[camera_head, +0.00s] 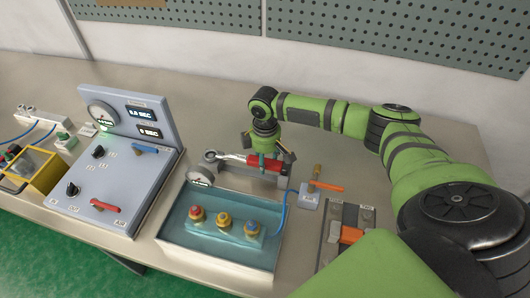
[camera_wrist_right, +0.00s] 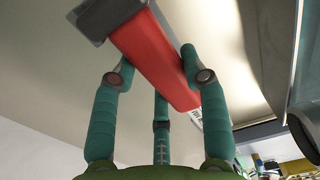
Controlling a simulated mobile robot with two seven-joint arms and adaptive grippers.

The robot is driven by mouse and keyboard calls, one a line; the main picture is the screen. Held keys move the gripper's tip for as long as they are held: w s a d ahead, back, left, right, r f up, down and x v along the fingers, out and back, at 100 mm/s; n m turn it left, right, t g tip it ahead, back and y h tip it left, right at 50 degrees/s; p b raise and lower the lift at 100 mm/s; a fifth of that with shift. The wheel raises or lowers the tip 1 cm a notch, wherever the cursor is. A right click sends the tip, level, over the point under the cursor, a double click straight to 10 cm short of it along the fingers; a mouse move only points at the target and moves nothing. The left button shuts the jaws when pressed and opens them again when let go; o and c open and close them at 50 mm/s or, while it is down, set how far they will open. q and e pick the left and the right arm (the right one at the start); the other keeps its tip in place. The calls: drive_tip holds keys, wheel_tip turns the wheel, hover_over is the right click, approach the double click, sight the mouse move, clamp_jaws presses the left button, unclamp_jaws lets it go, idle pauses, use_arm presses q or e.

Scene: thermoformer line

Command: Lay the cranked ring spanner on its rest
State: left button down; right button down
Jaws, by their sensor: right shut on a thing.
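The cranked ring spanner (camera_head: 234,157) has a red grip and a metal ring end that points left in the head view. My right gripper (camera_head: 266,164) is shut on its red part, behind the tank. In the right wrist view the red grip (camera_wrist_right: 160,58) lies between the teal fingers (camera_wrist_right: 160,95), with a dark grey end at upper left. A grey stand (camera_head: 238,178), which looks like the rest, is under and behind the spanner. I cannot tell whether the spanner touches it. My left gripper is out of view.
A tank (camera_head: 214,252) of blue liquid with several coloured knobs stands in front, with a round gauge (camera_head: 199,176) at its back left. A control panel (camera_head: 112,182) is to the left. An orange-handled valve (camera_head: 323,185) and an orange switch (camera_head: 350,235) are to the right.

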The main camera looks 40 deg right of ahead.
drive_tip(key=c, duration=0.6)
unclamp_jaws()
drive_tip(key=shift+r, duration=0.1)
wheel_tip(320, 180, up, 12)
drive_tip(key=shift+f, duration=0.1)
idle(0.4)
